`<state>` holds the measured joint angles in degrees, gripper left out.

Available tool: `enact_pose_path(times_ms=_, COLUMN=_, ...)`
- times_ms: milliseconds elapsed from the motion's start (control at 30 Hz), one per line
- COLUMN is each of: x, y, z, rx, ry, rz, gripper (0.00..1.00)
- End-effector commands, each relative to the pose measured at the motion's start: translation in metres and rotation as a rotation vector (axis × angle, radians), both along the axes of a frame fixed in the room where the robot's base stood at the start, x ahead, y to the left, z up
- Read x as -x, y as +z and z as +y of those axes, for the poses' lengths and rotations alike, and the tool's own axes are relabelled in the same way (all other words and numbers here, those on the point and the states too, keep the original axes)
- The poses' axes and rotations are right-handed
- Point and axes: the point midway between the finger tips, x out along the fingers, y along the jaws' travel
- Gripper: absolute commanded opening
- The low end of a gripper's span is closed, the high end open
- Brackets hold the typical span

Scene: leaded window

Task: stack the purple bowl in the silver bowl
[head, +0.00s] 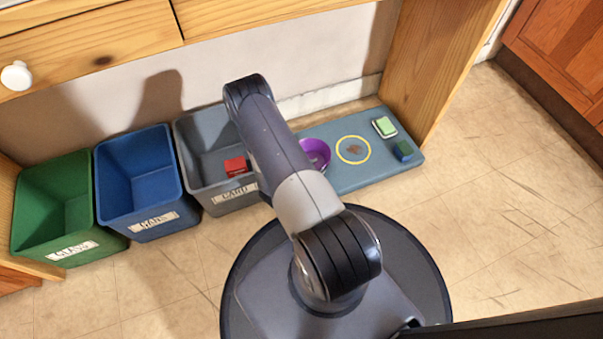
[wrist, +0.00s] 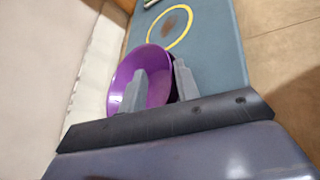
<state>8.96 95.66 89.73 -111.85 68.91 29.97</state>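The purple bowl (head: 315,152) sits on the blue-grey board, partly hidden behind my arm in the head view. In the wrist view the purple bowl (wrist: 152,62) lies just ahead of my gripper (wrist: 158,68). The two fingers stand apart, the left one over the bowl's inside and the right one by its right rim. I cannot tell whether they touch it. A dark patch shows between the fingers beside the bowl. My gripper is hidden behind my arm in the head view. I see no silver bowl in either view.
The blue-grey board (head: 352,178) bears a yellow ring (head: 367,156) around a brown stain, a light green block (head: 384,126) and a dark green block (head: 403,150). Green (head: 35,225), blue (head: 110,205) and grey (head: 187,132) bins stand left; a red block (head: 236,166) shows at the grey one.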

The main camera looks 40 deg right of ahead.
Motion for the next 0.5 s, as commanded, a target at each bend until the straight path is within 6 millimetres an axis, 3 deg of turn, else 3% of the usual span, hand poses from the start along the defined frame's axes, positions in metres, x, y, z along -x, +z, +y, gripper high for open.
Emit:
enact_pose_path(times_ms=200, x=0.006, y=0.022, z=0.039, rx=0.002, ry=0.005, rz=0.001, gripper=0.30)
enact_pose_path(times_ms=500, x=0.013, y=0.035, z=0.074, rx=0.002, ry=0.001, rz=-0.002, gripper=0.30)
